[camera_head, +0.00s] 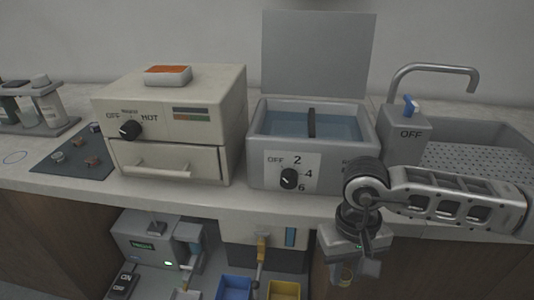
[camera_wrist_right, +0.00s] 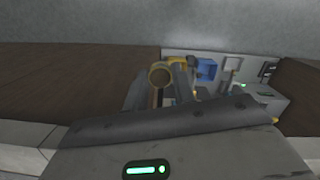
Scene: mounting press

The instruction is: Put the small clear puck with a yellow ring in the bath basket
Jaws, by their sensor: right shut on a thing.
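My right gripper (camera_head: 352,277) hangs in front of the counter's front edge at the lower right, pointing down. It is shut on a small clear puck with a yellow ring (camera_head: 346,275), which also shows in the right wrist view (camera_wrist_right: 160,75) between the fingers. The bath (camera_head: 328,178) stands on the counter, up and left of the gripper, with its lid (camera_head: 317,55) raised. It holds bluish water, with a dark upright bar (camera_head: 311,122) across its middle. The basket itself is hard to make out. My left gripper is not in view.
A beige oven-like box (camera_head: 180,110) with an orange-topped block (camera_head: 168,75) stands left of the bath. A tap (camera_head: 430,75) and perforated sink (camera_head: 480,165) are at the right. Below the counter are blue (camera_head: 235,288) and yellow (camera_head: 284,290) bins and a grey machine (camera_head: 145,240).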

